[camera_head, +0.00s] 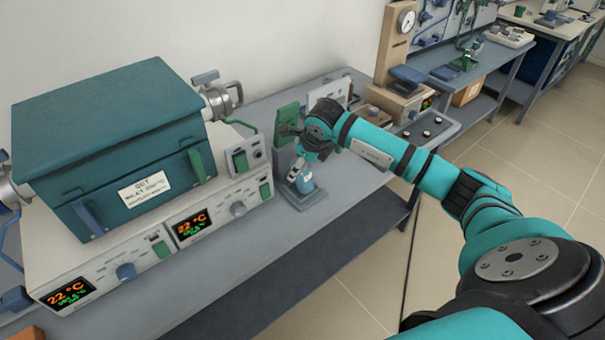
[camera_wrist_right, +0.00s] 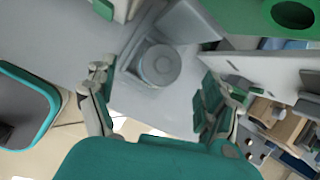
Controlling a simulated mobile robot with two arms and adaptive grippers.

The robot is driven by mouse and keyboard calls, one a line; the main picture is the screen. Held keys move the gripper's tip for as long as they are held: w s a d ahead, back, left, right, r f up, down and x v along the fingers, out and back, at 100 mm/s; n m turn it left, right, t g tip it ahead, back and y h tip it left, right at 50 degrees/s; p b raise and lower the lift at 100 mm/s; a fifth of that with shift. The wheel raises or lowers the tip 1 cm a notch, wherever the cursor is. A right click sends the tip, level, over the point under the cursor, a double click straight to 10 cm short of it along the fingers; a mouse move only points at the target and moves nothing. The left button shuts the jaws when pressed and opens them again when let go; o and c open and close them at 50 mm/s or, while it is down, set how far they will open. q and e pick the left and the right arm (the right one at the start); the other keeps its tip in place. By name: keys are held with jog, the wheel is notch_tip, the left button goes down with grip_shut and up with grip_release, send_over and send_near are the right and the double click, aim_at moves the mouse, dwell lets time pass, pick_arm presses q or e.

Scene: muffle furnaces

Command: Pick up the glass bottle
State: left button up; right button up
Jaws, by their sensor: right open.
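The glass bottle (camera_head: 305,184) is small, with a bluish-white body, and stands on a small grey stand (camera_head: 299,197) on the bench. My right gripper (camera_head: 300,166) is just above it and partly hides its top. In the right wrist view a round, pale, clear shape (camera_wrist_right: 160,64), apparently the bottle from above, lies ahead of my right gripper (camera_wrist_right: 153,98). The two fingers are spread wide, one on each side, and hold nothing. I cannot tell whether they touch the bottle. My left gripper is not in view.
A green furnace (camera_head: 105,130) on a control unit with 22 °C displays (camera_head: 190,226) fills the bench's left. A green-and-grey upright device (camera_head: 287,122) stands just behind the bottle. The grey bench top (camera_head: 262,243) is clear in front. More instruments (camera_head: 399,98) stand farther right.

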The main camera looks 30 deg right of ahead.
jog(key=shift+x, duration=0.85)
jog(key=shift+w+f+p, duration=0.3)
jog(key=shift+f+p, duration=0.1)
jog(key=shift+f, duration=0.15)
jog(key=x, duration=0.4)
jog(key=shift+w+f+p, duration=0.1)
jog(key=shift+f+p, duration=0.05)
jog(key=shift+p, duration=0.25)
jog(key=shift+c, duration=0.2)
jog(key=c, duration=1.6)
jog(key=shift+c, duration=0.2)
jog(key=shift+r, duration=0.2)
